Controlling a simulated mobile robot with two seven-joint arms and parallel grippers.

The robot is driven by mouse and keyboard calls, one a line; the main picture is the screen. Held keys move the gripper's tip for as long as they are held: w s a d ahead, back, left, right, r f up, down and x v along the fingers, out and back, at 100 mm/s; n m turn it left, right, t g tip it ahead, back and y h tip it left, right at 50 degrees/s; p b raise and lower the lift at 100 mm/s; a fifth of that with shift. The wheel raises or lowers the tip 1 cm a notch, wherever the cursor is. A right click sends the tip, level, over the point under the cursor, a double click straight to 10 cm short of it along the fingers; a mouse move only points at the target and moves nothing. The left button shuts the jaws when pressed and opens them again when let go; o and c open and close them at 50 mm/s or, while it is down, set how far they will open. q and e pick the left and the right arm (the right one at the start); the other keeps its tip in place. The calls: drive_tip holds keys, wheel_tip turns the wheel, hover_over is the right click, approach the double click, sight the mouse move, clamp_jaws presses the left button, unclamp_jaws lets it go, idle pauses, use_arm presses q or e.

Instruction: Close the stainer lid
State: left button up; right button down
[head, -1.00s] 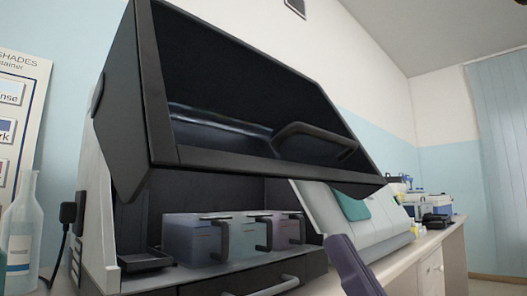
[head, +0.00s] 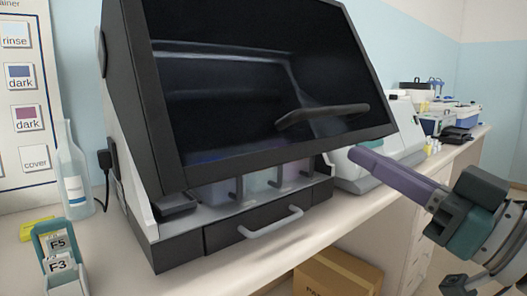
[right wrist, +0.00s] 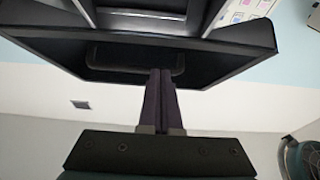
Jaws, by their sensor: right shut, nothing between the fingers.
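The stainer lid (head: 240,80) is a dark, see-through panel in a black frame with a black handle (head: 322,114) near its lower right. It hangs tilted over the stainer (head: 165,245), with a gap below its lower edge. My right gripper (head: 356,153) is shut and empty, its purple fingers pointing left, close by the lid's lower right corner. The right wrist view shows the shut fingers (right wrist: 160,75) in front of the lid (right wrist: 215,62); whether they touch it I cannot tell. My left gripper is not in view.
Stain jars (head: 255,182) stand inside the stainer above a drawer with a grey handle (head: 270,222). A glass bottle (head: 73,175) and a slide box (head: 62,250) stand on the left. Other lab devices (head: 437,122) stand back right. A cardboard box (head: 338,275) sits below the bench.

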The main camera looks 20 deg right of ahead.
drive_tip(key=shift+w+a+f+b, duration=0.2)
drive_tip(key=shift+w+a, duration=0.2)
drive_tip(key=shift+w, duration=0.5)
drive_tip(key=shift+w+a+f+b, duration=0.1)
drive_tip(key=shift+w+a+f, duration=0.2)
drive_tip(key=shift+w, duration=0.55)
drive_tip(key=shift+w+a+f+b, duration=0.15)
drive_tip(key=shift+w+a, duration=0.3)
drive_tip(key=shift+w, duration=0.45)
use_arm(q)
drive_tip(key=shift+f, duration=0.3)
